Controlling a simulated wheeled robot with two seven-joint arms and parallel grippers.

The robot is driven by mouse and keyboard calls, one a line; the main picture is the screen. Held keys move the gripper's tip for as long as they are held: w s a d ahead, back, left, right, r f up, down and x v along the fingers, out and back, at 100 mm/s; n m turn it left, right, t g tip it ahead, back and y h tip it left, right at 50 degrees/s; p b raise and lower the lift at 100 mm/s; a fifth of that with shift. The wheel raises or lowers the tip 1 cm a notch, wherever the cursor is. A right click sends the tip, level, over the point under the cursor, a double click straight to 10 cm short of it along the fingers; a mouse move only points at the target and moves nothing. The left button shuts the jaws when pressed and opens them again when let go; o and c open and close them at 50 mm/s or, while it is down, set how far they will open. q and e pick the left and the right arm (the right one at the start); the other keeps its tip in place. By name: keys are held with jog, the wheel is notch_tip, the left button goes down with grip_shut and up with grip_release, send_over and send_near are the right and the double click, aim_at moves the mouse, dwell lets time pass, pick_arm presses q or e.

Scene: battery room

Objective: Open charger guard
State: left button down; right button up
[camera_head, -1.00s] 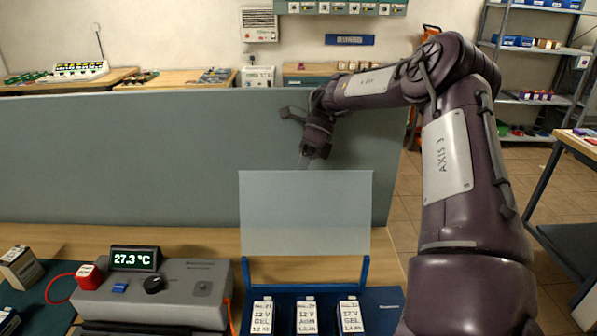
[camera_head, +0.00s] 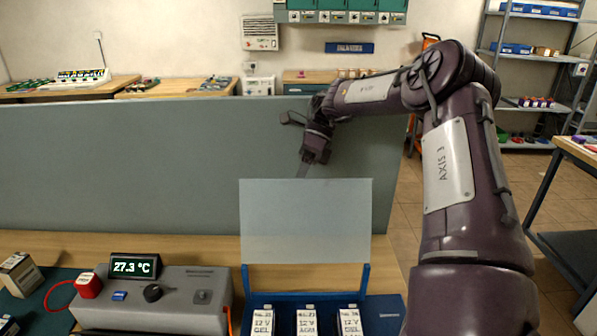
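The charger guard (camera_head: 305,222) is a clear, pale panel standing upright at the back of the blue charger (camera_head: 366,285). Several labelled 12 V batteries (camera_head: 306,322) stand in the charger in front of it. My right gripper (camera_head: 303,170) is just above and behind the panel's top edge, pointing down, with a thin finger showing. Its finger gap is too small to judge, and I see nothing held in it. I cannot tell if it touches the panel. My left gripper is not in view.
A grey device with a temperature display (camera_head: 134,266) and a red plug (camera_head: 88,285) stands left of the charger. A grey-green partition (camera_head: 120,165) rises behind the bench (camera_head: 200,247). A boxed battery (camera_head: 18,274) is at far left. Bench surface between device and partition is clear.

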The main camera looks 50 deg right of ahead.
notch_tip(320, 180, up, 20)
jog(key=shift+b, duration=0.3)
dwell(0.3)
dwell(0.4)
